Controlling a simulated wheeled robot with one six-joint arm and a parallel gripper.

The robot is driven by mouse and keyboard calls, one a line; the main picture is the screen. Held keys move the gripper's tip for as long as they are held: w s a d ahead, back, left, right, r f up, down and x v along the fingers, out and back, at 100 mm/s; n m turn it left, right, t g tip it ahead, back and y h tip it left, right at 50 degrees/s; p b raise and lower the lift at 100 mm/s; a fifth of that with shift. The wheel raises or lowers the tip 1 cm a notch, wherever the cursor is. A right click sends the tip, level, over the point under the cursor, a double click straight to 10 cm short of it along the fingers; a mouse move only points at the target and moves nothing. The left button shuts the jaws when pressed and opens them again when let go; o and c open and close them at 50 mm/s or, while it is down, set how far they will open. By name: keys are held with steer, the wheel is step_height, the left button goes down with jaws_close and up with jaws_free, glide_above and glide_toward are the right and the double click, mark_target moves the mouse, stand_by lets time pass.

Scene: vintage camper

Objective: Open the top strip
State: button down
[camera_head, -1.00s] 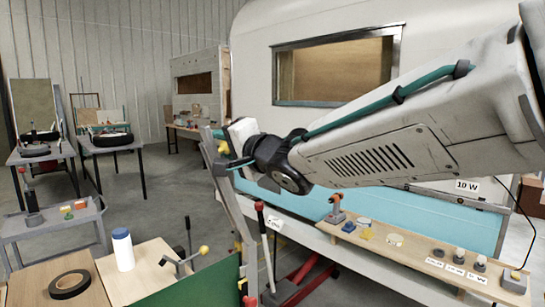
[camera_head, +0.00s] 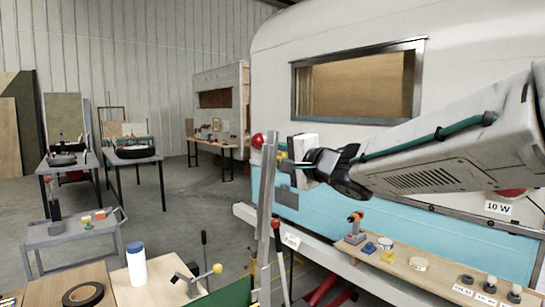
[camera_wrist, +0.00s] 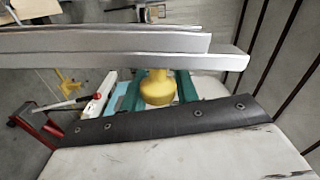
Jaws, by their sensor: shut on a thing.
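A long grey metal strip (camera_head: 265,215) stands nearly upright in the head view, rising from beside the green panel (camera_head: 228,297); I take it to be the top strip. A red ball (camera_head: 258,140) shows near its upper end. My gripper (camera_head: 284,160) is at that upper end. In the wrist view, the teal fingers of my gripper (camera_wrist: 158,92) are shut on a yellow knob (camera_wrist: 157,86). Grey metal strips (camera_wrist: 120,45) cross the wrist view just beyond the knob. The joint between knob and strip is hidden.
A low bench holds a white bottle (camera_head: 137,265), a black tape roll (camera_head: 82,293) and a clamp with a yellow ball (camera_head: 217,268). The camper (camera_head: 300,210) and a shelf (camera_head: 400,262) with small parts stand to the right.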

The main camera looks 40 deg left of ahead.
steer(key=shift+w+d+f, duration=0.1)
steer(key=shift+f, duration=0.35)
steer(key=c, duration=1.1)
jaws_free()
steer(key=shift+r, duration=0.2)
steer(key=v, duration=0.8)
